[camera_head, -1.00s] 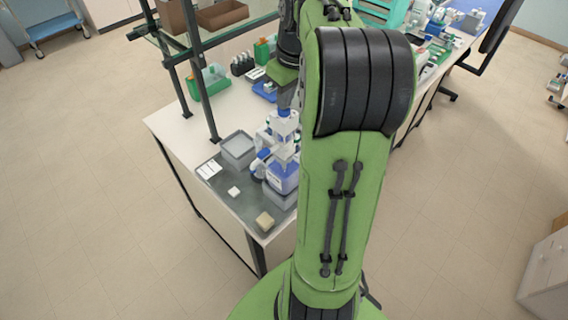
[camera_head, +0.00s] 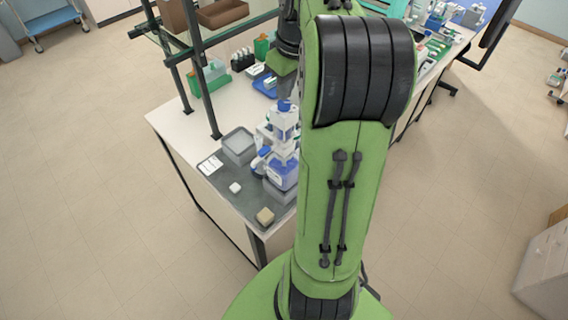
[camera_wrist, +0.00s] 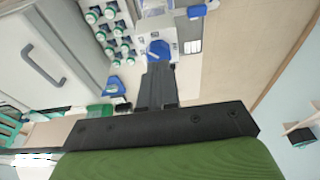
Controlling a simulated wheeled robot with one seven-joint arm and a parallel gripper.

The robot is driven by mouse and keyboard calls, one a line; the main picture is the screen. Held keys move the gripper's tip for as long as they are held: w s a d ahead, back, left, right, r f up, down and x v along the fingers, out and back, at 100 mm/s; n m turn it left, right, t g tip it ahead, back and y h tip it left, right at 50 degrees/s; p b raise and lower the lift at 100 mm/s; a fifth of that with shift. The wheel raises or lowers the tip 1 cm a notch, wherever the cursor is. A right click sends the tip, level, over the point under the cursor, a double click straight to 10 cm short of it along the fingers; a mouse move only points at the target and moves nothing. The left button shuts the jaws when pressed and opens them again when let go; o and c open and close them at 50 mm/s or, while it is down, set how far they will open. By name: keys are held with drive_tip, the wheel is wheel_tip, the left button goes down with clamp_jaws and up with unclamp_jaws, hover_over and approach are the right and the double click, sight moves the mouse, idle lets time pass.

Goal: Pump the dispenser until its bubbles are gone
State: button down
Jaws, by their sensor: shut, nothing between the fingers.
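The dispenser (camera_head: 283,175) is a bottle with a blue label and a pump on top, standing upright near the bench's front corner in the head view. Its blue top (camera_head: 284,106) is directly below my arm's end. In the wrist view the blue dispenser top (camera_wrist: 159,48) and white body show just beyond my fingertips. My gripper (camera_wrist: 158,66) is shut and empty, its dark fingers lined up over the top. I cannot tell whether they touch it. Bubbles are too small to make out.
A dark shelf post (camera_head: 207,100) stands behind. Several green-capped bottles (camera_wrist: 109,32) show in the wrist view. Floor beside the bench is clear.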

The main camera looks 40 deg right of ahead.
wheel_tip(320, 180, up, 3)
drive_tip(key=shift+f+p, duration=0.1)
drive_tip(key=shift+p, duration=0.95)
drive_tip(key=shift+r, duration=1.15)
